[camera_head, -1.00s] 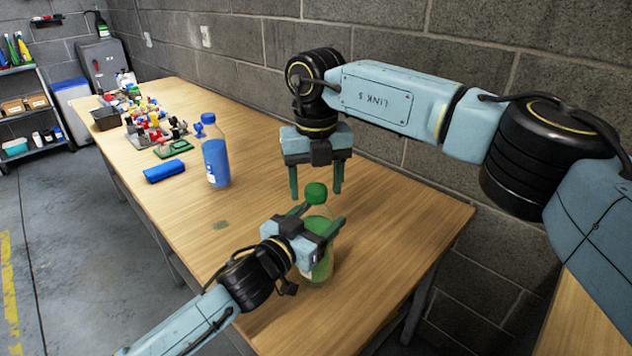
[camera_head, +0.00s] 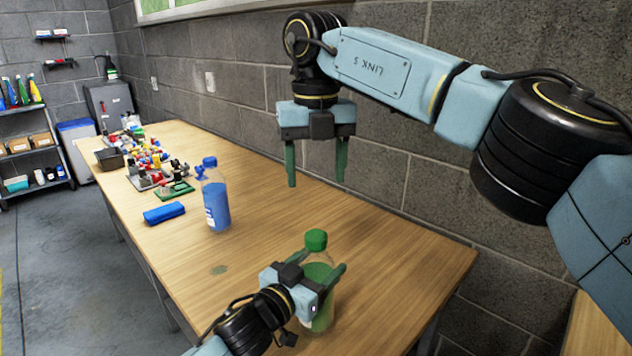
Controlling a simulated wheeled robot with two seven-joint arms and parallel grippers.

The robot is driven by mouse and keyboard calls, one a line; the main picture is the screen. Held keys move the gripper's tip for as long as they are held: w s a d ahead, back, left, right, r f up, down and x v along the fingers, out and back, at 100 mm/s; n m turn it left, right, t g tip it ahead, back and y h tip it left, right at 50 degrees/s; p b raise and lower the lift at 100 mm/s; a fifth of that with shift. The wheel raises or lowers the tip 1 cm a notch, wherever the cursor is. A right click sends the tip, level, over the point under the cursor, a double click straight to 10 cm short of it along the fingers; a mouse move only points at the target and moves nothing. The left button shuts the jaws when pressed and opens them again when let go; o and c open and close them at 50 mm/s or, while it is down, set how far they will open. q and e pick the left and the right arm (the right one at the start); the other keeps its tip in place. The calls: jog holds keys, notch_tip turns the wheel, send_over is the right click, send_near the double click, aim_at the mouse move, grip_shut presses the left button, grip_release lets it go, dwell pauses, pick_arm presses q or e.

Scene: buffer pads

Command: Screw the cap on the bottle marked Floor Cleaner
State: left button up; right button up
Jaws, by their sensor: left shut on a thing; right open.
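A clear bottle of green liquid (camera_head: 319,318) stands upright on the table with a green cap (camera_head: 316,239) on its top. My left gripper (camera_head: 322,264) is shut on this bottle's upper body, below the cap, and hides part of it and its label. My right gripper (camera_head: 316,180) is open and empty, pointing down, above the cap and apart from it. I cannot read the bottle's label, nor tell how tight the cap is. A second bottle with blue liquid (camera_head: 217,205) and a blue top stands farther back to the left.
A blue case (camera_head: 165,213) lies left of the blue bottle. Green trays (camera_head: 176,191), small coloured parts and a dark bin (camera_head: 109,159) fill the table's far end. A block wall (camera_head: 405,150) runs along the right side. The wooden table (camera_head: 255,235) is clear between the bottles.

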pick_arm(q)
jog(key=o, duration=2)
jog(key=shift+c, duration=0.2)
jog(key=p+v, duration=0.1)
jog(key=v, duration=1.2)
jog(key=shift+p, duration=0.4)
jog(key=shift+s+a+r, duration=0.1)
jog(key=shift+a, duration=0.05)
